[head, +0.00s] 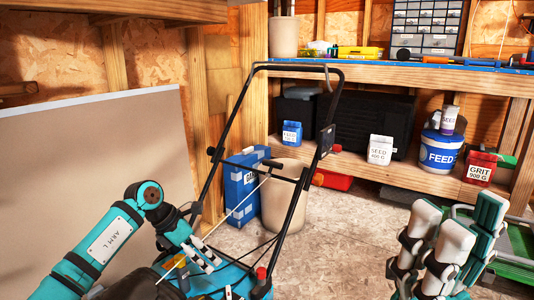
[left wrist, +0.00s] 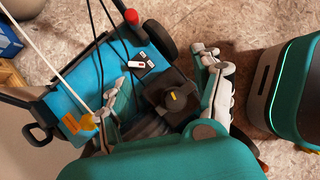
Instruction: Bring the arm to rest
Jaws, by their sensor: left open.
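My left arm, teal with an "ARM L" label, reaches in from the left in the head view. Its gripper (head: 205,258) is over the blue and black lawn mower (head: 262,284). In the left wrist view the left gripper (left wrist: 160,88) is open, its fingers apart on either side of the mower's black engine part (left wrist: 172,98). No object shows held between them; whether the fingers touch the mower I cannot tell. My right gripper (head: 450,232) points up at the lower right in the head view, its pale-padded fingers apart and empty.
The mower's black handle (head: 338,95) rises in front of my left arm. A beige bin (head: 284,205) and blue box (head: 240,190) stand behind it. The workbench (head: 420,77) and lower shelf with tubs and boxes line the back. A pale board (head: 110,160) leans left. Floor (head: 345,225) is clear mid-right.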

